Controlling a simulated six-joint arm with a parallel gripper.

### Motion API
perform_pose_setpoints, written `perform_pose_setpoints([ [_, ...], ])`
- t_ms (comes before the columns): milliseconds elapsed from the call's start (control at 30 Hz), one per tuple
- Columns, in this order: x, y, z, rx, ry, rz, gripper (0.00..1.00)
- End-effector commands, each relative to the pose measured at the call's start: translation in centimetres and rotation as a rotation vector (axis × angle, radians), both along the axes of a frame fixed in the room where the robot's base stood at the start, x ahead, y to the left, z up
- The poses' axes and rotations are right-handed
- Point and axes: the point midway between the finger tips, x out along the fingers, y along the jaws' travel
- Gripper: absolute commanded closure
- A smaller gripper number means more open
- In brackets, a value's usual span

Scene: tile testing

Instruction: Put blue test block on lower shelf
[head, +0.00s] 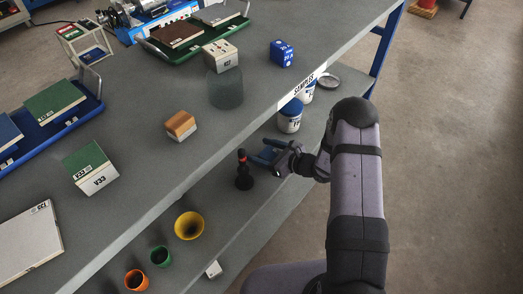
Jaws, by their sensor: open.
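The blue test block (282,53), with white markings, sits on the grey bench top near its back right part. The lower shelf (238,213) is the grey board below the bench top's front edge. My gripper (261,152) is over the lower shelf, below and in front of the bench edge. Its blue fingers are apart with nothing visible between them. It is well away from the blue block. A black bottle-like tool with a red band (243,172) stands just left of the fingers.
White jars with blue lids (290,117) stand on the shelf behind my gripper. A yellow cup (189,226), green cup (160,256) and orange cup (136,280) stand on the shelf at the front.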

Motion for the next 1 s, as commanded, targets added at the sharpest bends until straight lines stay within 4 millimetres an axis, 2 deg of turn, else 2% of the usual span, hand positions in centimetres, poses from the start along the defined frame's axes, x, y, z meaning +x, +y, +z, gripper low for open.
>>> perform_pose_setpoints([
  [633, -6.6, -6.8, 3.9, 0.0, 0.0, -0.005, 0.35],
  [1000, -7.8, -7.8, 4.6, -0.001, 0.001, 0.002, 0.35],
])
